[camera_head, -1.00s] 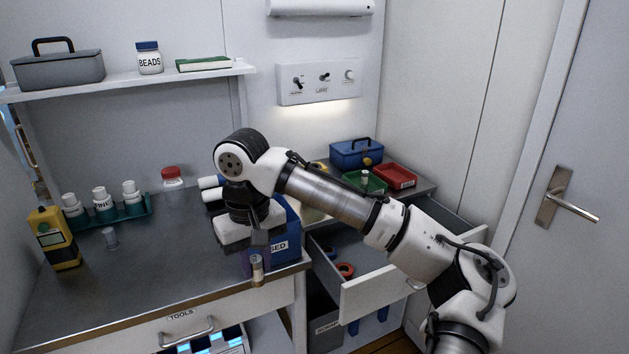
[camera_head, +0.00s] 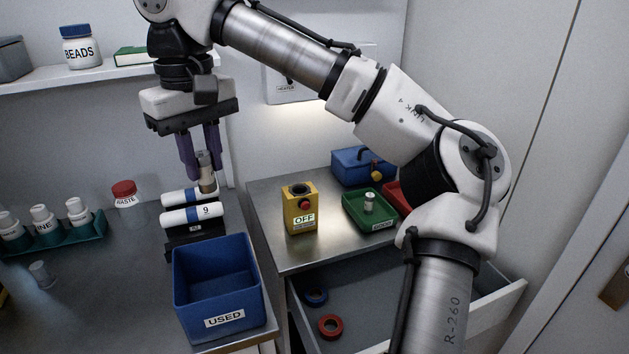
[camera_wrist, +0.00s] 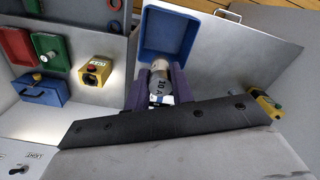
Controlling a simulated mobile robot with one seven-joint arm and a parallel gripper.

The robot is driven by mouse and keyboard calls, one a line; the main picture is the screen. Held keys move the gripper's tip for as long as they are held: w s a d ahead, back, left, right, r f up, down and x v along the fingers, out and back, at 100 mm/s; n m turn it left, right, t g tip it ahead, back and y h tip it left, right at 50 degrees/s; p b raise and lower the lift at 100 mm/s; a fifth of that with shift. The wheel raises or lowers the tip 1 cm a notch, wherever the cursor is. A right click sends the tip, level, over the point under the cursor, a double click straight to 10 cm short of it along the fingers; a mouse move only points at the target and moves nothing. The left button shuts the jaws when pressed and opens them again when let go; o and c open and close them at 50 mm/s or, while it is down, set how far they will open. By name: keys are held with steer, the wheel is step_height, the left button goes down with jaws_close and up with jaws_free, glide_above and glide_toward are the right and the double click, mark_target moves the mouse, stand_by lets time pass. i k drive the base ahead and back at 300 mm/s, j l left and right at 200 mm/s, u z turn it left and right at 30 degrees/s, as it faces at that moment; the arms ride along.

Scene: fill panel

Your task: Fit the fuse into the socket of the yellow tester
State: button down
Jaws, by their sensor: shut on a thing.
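My gripper (camera_head: 203,170) is shut on a fuse (camera_head: 207,180), a pale cylinder with metal caps, held upright in the air above and behind the blue bin. In the wrist view the fuse (camera_wrist: 161,85) sits between the purple fingers and shows "10 A". The yellow tester (camera_head: 291,222) stands on the metal counter to the right, apart from the fuse. It has a dark round socket (camera_head: 300,190) on top, a red button and a sign reading OFF. The tester also shows in the wrist view (camera_wrist: 89,78), left of my gripper. The socket's inside is too dark to read.
The blue USED bin (camera_head: 185,303) stands on the bench front. Labelled white cylinders (camera_head: 192,216) lie on a rack behind it. A green tray (camera_head: 353,214) holding a small cylinder and a blue toolbox (camera_head: 345,163) stand beyond the tester. An open drawer (camera_head: 390,313) juts out below.

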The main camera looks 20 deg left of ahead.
mark_target(296, 220)
steer(key=i+l, duration=0.1)
steer(key=i, duration=0.35)
steer(key=i+l, duration=0.1)
steer(key=i, duration=0.4)
